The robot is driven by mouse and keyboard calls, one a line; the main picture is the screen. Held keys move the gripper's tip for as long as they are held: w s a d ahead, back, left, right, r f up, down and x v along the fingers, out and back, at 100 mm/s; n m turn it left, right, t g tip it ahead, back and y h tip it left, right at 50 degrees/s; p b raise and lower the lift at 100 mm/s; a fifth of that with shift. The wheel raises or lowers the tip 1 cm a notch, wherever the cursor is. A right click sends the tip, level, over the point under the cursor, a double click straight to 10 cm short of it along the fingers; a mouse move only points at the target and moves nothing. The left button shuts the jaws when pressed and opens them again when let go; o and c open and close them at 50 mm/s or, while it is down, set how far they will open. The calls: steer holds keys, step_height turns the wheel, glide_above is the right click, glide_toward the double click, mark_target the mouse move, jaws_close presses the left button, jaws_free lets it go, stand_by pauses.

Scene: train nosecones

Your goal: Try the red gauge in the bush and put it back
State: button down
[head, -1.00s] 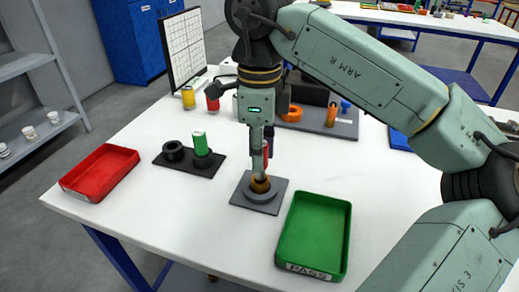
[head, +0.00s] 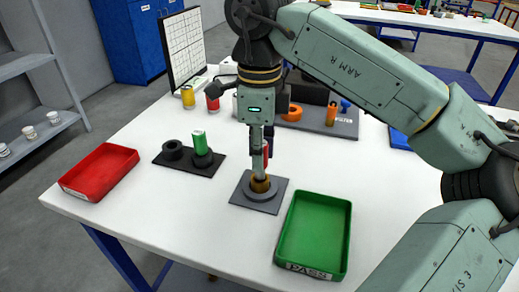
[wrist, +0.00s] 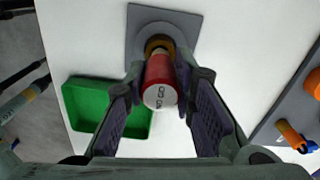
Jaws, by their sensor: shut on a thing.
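My gripper (head: 264,165) is shut on the red gauge (wrist: 161,84), a red cylinder with a pale, marked end face. The gauge (head: 266,156) is largely hidden by the fingers in the head view. It is held upright directly over the brass bush (head: 260,183), which sits in a round grey holder on a square plate (head: 240,195). The bush also shows just beyond the gauge in the wrist view (wrist: 157,42). I cannot tell how far, if at all, the gauge is inside the bush. The black stand (head: 187,164) holds a green gauge (head: 199,141) in its right socket; its left socket is open.
A red tray (head: 99,172) lies left and a green tray (head: 314,236) lies right of the plate, both empty. A yellow can (head: 188,97), a red can (head: 212,103) and a grey parts board (head: 345,126) stand behind. White table is clear between them.

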steer(key=shift+f+b, duration=1.3)
steer(key=shift+f, duration=0.25)
stand_by(3.5)
steer(key=shift+r, duration=0.1)
stand_by(0.9)
steer(key=shift+r+p, duration=2.85)
steer(key=shift+r, duration=0.85)
